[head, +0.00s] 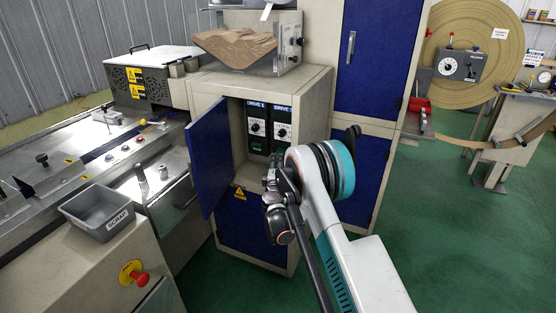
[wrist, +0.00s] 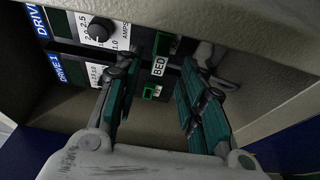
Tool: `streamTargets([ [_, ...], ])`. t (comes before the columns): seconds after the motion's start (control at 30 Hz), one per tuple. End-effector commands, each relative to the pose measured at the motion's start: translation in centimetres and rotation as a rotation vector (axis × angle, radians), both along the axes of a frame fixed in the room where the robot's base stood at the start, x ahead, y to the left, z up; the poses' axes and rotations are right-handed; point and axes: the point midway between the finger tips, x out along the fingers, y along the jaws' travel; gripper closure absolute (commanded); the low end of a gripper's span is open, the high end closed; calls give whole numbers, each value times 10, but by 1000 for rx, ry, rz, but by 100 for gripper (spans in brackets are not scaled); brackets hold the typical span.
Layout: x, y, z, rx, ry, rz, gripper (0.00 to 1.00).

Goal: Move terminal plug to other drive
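Two dark drives sit side by side in the open cabinet: the left drive (head: 257,125), labelled DRIVE 1, and the right drive (head: 282,128). In the head view a green terminal piece (head: 257,148) shows low on the left drive; my arm covers the lower right drive. The wrist view shows a bright green-edged terminal (wrist: 152,92) and a darker green one (wrist: 175,46), with a BED label (wrist: 158,66) between them. I cannot tell which is the loose plug. My gripper (wrist: 160,82) is open, its teal-padded fingers either side of the bright green terminal, with nothing visibly held.
The open blue cabinet door (head: 208,158) stands left of the opening. The cabinet's beige side wall (wrist: 275,85) is close beside the right finger in the wrist view. A grey scrap bin (head: 98,212) sits on the machine at left.

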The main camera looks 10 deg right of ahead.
Motion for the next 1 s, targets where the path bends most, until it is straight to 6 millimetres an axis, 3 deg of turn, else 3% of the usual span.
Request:
streamTargets([
  [0.2,-41,12,0,0,0,1,63],
  [0.4,-62,18,0,0,0,0,63],
  [0.83,-66,19,0,1,1,-1,63],
  [1.0,-67,12,21,43,6,-19,63],
])
